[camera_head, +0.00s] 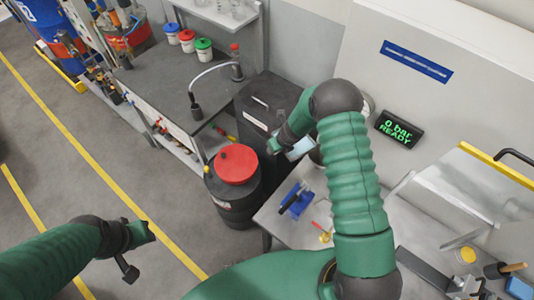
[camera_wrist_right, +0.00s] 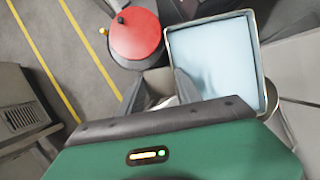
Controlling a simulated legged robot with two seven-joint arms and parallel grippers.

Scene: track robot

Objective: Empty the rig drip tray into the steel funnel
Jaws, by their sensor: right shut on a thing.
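The drip tray (camera_wrist_right: 215,58) is a square, shallow metal tray with a pale blue inside, at the upper right of the right wrist view. In the head view it shows as a small pale patch (camera_head: 300,149). My right gripper (camera_head: 283,146) is shut on its edge and holds it above the bench end, beside the dark cabinet. A curved grey metal rim (camera_wrist_right: 282,128) shows partly behind the tray; I cannot tell whether it is the steel funnel. My left gripper (camera_head: 138,252) is open and empty over the floor at lower left.
A black drum with a red lid (camera_head: 237,165) stands left of the tray. A dark cabinet (camera_head: 262,118) is behind it. The right bench holds a blue holder (camera_head: 297,199) and tools. A display (camera_head: 399,130) reads "0 bar READY".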

